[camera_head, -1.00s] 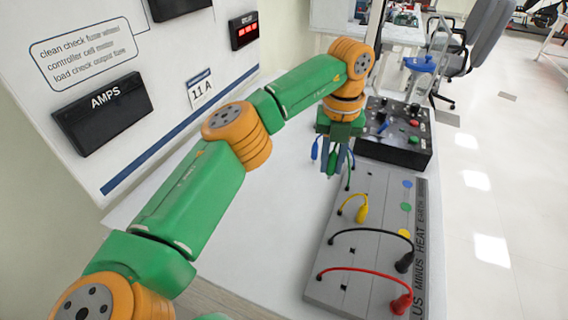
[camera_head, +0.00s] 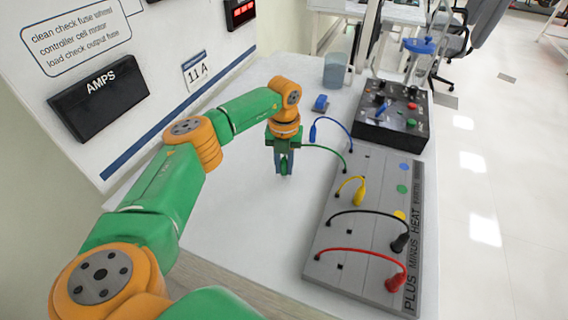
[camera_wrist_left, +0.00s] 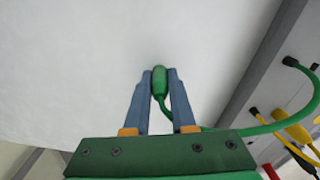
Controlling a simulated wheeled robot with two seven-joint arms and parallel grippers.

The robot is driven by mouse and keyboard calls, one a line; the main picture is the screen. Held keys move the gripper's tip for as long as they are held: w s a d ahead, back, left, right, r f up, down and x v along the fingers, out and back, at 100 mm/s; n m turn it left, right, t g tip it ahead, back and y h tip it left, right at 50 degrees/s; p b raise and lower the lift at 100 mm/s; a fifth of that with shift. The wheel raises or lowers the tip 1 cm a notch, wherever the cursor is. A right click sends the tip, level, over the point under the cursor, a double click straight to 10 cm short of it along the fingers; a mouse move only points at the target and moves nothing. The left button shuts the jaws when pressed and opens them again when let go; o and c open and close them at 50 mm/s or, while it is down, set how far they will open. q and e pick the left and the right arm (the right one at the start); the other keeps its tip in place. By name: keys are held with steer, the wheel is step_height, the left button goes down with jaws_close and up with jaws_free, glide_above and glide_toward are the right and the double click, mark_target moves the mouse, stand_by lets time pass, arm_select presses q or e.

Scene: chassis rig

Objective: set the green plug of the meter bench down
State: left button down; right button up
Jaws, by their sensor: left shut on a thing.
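My left gripper (camera_head: 284,173) is over the white bench top, left of the grey plug board (camera_head: 330,250). In the left wrist view its two blue fingers (camera_wrist_left: 161,74) are shut on the green plug (camera_wrist_left: 160,84), with the plug's rounded end showing between the tips. The green cable (camera_head: 325,149) runs from the plug to the board's far left part. I cannot tell whether the plug touches the bench top. A green dot (camera_head: 402,189) is on the board's right side. My right gripper is not in view.
Yellow (camera_head: 360,190), black (camera_head: 400,243) and red (camera_head: 395,282) plugs with cables are on the board. A blue plug (camera_head: 312,133) stands beyond it. A black control box (camera_head: 390,115) is at the back. The bench top (camera_head: 235,200) around my gripper is clear.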

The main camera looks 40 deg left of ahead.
mark_target(284, 158)
arm_select(q)
steer(key=c, duration=0.8)
jaws_free()
steer(key=shift+o, duration=0.2)
steer(key=shift+r, duration=0.1)
step_height(284, 158, up, 12)
steer(key=shift+r, duration=0.1)
